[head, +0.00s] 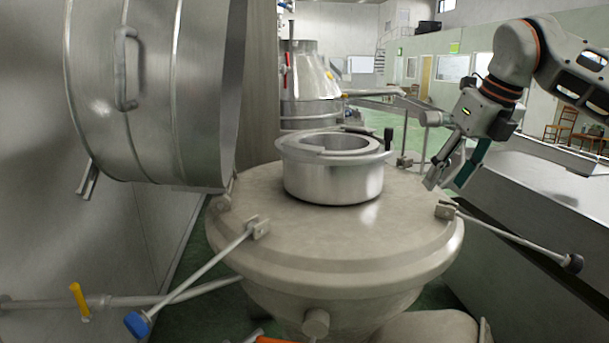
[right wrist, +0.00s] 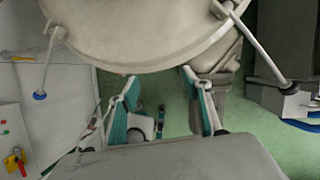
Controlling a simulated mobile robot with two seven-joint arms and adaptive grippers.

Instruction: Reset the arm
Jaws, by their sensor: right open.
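My right arm (head: 530,65) comes in from the upper right in the head view. Its right gripper (head: 449,180) hangs fingers-down in the air, just right of the round vessel's lid. The two fingers are apart with nothing between them. In the right wrist view the right gripper (right wrist: 158,77) also shows spread and empty, with teal on its fingers and the green floor beyond. My left gripper is not seen in either view.
A pale round vessel (head: 240,180) with a steel collar (head: 330,182) on top fills the middle. Rods with knobs (head: 575,263) stick out from its rim. A large steel drum (head: 150,90) stands at the left, and a grey metal bench (head: 530,190) at the right.

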